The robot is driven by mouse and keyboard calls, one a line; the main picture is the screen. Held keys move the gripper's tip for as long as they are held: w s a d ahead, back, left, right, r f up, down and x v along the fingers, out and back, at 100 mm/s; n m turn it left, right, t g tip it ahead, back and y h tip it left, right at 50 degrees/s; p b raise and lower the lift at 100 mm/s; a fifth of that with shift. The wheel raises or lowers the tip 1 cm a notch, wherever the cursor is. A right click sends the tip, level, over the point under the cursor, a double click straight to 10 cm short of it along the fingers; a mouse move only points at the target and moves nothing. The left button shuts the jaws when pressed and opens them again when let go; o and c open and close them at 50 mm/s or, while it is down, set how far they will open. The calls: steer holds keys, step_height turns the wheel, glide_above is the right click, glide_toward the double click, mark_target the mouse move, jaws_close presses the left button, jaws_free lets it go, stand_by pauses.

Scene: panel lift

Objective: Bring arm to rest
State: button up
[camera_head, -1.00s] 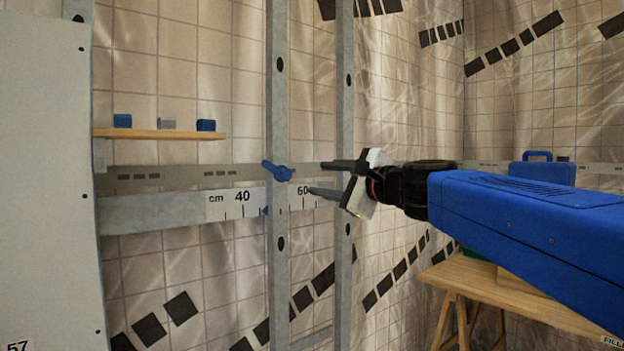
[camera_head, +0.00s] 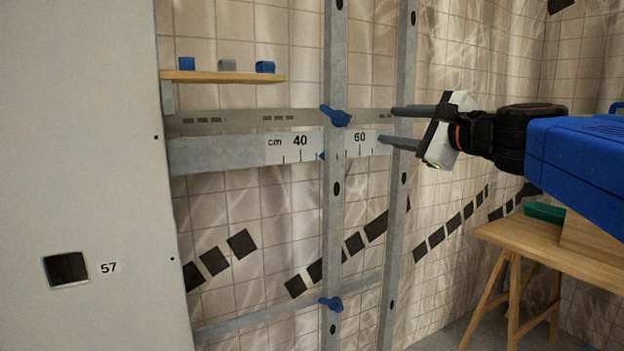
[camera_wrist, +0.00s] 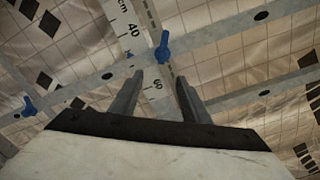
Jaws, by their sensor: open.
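My gripper (camera_head: 398,125) is open and empty, at the right of the camera_head view. Its two dark fingers point left, toward the metal studs, in front of the right stud (camera_head: 400,160). The blue clamp (camera_head: 335,117) on the left stud (camera_head: 335,200) is left of the fingertips and apart from them. In the wrist view the two fingers (camera_wrist: 158,90) stand apart with nothing between them, and the blue clamp (camera_wrist: 162,45) shows beyond them. My blue arm enters from the right edge. Whether the fingers touch the right stud cannot be told.
A white panel (camera_head: 80,180) marked 57, with a dark square opening, stands at left. A wooden shelf (camera_head: 225,77) holds small blocks. A second blue clamp (camera_head: 331,303) sits lower. A wooden workbench (camera_head: 550,245) stands at right with a green tray (camera_head: 544,212).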

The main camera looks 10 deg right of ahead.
steer(key=s+a+f+n+g, duration=0.2)
steer(key=s+f+n, duration=0.15)
steer(key=f, duration=0.45)
steer(key=s+a+f+n+g, duration=0.2)
steer(key=s+f+n+g, duration=0.15)
steer(key=f, duration=0.45)
steer(key=s+a+f+n+g, duration=0.2)
steer(key=f+n, duration=0.2)
steer(key=f, duration=0.3)
steer(key=s+d+f+n+g+h, duration=0.2)
steer(key=s+d+f+n, duration=0.1)
steer(key=s+f, duration=0.4)
steer(key=s+d+f+n+g+h, duration=0.3)
steer(key=s+f+n, duration=0.3)
steer(key=f, duration=0.7)
steer(key=shift+s+f+h, duration=0.15)
steer(key=shift+s+h, duration=0.15)
steer(key=shift+s, duration=0.2)
